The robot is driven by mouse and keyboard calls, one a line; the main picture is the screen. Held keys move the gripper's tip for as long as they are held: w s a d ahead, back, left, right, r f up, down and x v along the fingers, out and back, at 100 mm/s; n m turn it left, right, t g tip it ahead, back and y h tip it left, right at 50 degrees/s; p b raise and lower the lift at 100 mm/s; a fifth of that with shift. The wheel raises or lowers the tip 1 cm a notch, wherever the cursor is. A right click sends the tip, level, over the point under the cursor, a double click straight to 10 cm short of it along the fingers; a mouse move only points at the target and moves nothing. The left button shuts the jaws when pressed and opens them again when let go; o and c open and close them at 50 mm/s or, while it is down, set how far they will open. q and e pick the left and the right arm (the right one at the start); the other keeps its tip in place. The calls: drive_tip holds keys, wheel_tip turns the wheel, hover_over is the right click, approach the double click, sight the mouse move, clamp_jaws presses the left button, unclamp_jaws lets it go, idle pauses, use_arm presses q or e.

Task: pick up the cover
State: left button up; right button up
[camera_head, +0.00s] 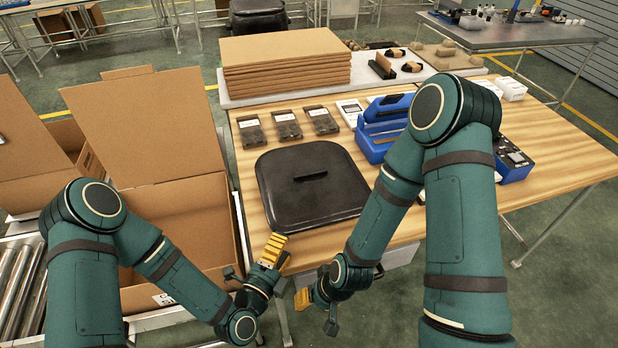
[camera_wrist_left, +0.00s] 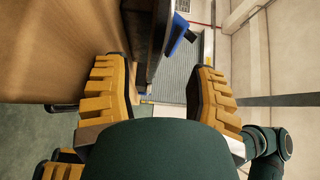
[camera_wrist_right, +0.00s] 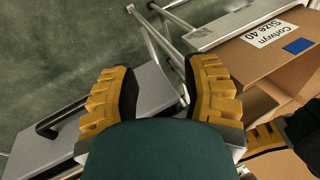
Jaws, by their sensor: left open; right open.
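The cover (camera_head: 312,183) is a black, rounded-square lid with a raised bar handle (camera_head: 311,175) on top. It lies flat on the wooden table near the front edge. My left gripper (camera_head: 273,250) is open and empty, just off the cover's near left corner. In the left wrist view its yellow fingers stand apart (camera_wrist_left: 160,92), with the table edge to the left and a dark edge beyond, possibly the cover. My right gripper (camera_head: 303,298) is open and empty, lower and in front of the table edge. Its spread fingers also show in the right wrist view (camera_wrist_right: 162,95).
A blue toolbox (camera_head: 381,128) stands right of the cover, partly behind my right arm. Several small dark trays (camera_head: 285,125) lie behind the cover, before stacked cardboard (camera_head: 285,65). An open carton (camera_head: 180,215) stands left of the table.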

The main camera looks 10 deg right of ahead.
sight(294, 232)
use_arm(q)
drive_tip(key=shift+w+d+f, duration=0.3)
drive_tip(key=shift+w+d, duration=0.4)
drive_tip(key=shift+w, duration=0.15)
drive_tip(key=shift+d+r, duration=0.2)
drive_tip(key=shift+d, duration=0.05)
drive_tip(key=shift+x, duration=2.3)
drive_tip(key=shift+d+f, duration=0.1)
drive_tip(key=shift+s, duration=0.1)
clamp_jaws()
